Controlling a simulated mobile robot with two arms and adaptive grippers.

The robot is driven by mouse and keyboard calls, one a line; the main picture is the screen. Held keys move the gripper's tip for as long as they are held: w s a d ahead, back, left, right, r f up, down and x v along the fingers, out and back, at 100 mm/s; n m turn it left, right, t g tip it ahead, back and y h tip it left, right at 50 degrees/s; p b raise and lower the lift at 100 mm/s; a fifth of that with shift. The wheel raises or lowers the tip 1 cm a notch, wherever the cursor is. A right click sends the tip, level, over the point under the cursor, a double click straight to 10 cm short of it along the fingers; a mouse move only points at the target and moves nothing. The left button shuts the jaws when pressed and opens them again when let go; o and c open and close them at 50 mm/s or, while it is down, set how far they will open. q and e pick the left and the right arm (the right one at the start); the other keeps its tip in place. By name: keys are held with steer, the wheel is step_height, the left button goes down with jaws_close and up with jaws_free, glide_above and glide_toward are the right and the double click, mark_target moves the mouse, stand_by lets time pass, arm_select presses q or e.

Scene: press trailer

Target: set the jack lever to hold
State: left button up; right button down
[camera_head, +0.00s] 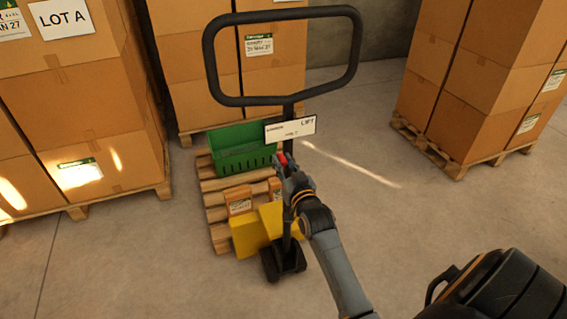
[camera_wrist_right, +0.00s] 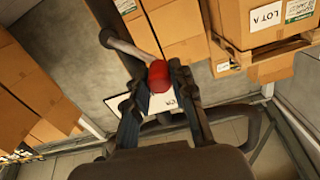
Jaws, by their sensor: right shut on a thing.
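The pallet jack has a black loop handle (camera_head: 283,57) on a dark upright post. A white sign (camera_head: 290,129) on the post reads "LIFT" at its top right; its other words are too small to read surely. The jack lever has a red knob (camera_head: 283,159) just below the sign. My right gripper (camera_head: 285,168) is at that lever, shut on it. In the right wrist view, the red knob (camera_wrist_right: 159,75) sits between the two fingers, with a grey rod running up and left from it. My left gripper is not in view.
The jack's yellow body (camera_head: 249,236) stands at a wooden pallet (camera_head: 213,199) with a green crate (camera_head: 243,160) and small boxes. Stacked cartons on pallets stand left (camera_head: 80,100), behind and right (camera_head: 470,90). Concrete floor is clear between them.

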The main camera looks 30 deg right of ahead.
steer(key=shift+d+r, duration=0.1)
steer(key=shift+s+d+r+m+p, duration=0.1)
steer(key=shift+d+r+m+p, duration=0.25)
steer(key=shift+m+p, duration=0.55)
steer(key=shift+s+d+r+m+p, duration=0.15)
steer(key=shift+d+m+p, duration=0.35)
steer(key=shift+m, duration=0.5)
steer(key=shift+s+d+r+m+p, duration=0.1)
steer(key=shift+d+m+p, duration=0.2)
steer(key=shift+d+m, duration=0.55)
steer(key=shift+s+d+r+m+p, duration=0.15)
steer(key=shift+d+m+p, duration=0.25)
steer(key=shift+m, duration=0.75)
steer(key=shift+f, duration=0.1)
steer(key=c, duration=1.1)
jaws_free()
steer(key=shift+s, duration=0.1)
